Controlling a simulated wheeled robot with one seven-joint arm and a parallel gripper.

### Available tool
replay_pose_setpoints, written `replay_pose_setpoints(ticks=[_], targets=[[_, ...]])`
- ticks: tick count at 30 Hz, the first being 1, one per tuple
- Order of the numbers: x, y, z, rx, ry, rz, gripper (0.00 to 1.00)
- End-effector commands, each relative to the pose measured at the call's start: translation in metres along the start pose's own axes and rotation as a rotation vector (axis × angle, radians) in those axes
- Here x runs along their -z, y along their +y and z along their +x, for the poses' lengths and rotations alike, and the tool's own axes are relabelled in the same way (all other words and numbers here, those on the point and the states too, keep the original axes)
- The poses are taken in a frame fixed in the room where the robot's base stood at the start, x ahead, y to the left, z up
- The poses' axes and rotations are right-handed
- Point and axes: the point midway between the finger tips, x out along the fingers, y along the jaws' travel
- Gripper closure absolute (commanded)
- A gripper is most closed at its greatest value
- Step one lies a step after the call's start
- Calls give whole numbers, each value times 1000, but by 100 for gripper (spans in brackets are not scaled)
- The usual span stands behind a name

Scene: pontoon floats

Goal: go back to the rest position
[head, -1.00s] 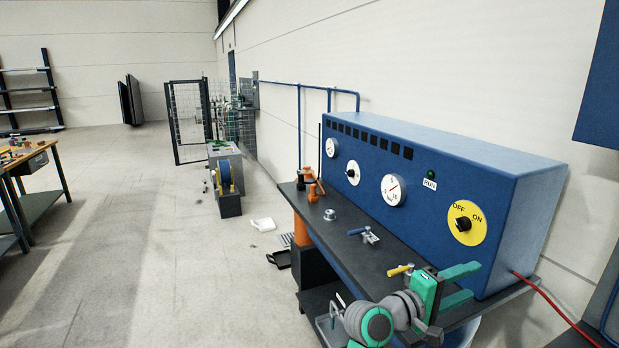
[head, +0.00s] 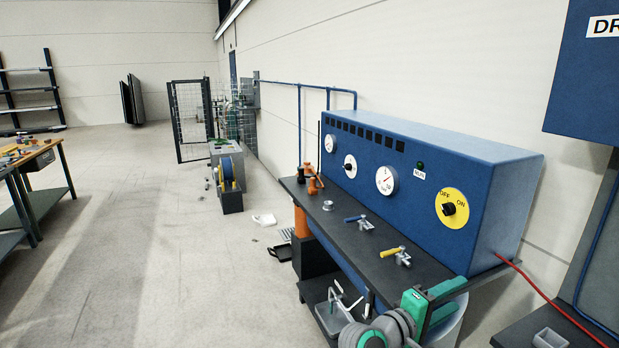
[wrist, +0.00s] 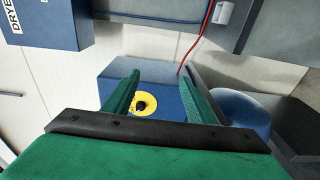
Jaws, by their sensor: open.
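My gripper (head: 452,298) is open and empty at the bottom right of the head view, low beside the near end of the bench (head: 345,232). Its two green fingers point towards the blue cabinet (head: 505,215) and touch nothing that I can see. In the wrist view the fingers are spread apart (wrist: 162,88), with the yellow dial (wrist: 150,100) and its black knob visible between and beyond them. In the head view the yellow OFF/ON dial (head: 459,197) is on the cabinet's front.
A yellow-handled valve (head: 400,256) and a blue-handled valve (head: 362,221) stand on the bench. A red hose (head: 550,295) runs from the cabinet's right end. Another blue cabinet (head: 590,85) hangs at upper right. The floor to the left is open.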

Motion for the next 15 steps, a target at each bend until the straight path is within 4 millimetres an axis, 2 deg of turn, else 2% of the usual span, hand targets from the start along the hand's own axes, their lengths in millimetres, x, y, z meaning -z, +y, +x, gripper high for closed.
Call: replay_pose_setpoints(ticks=[8, 11, 15], targets=[[12, -62, -26, 36, 118, 35, 49], [17, -95, -43, 60, 184, 61, 49], [20, -150, -78, 111, 294, 118, 49]])
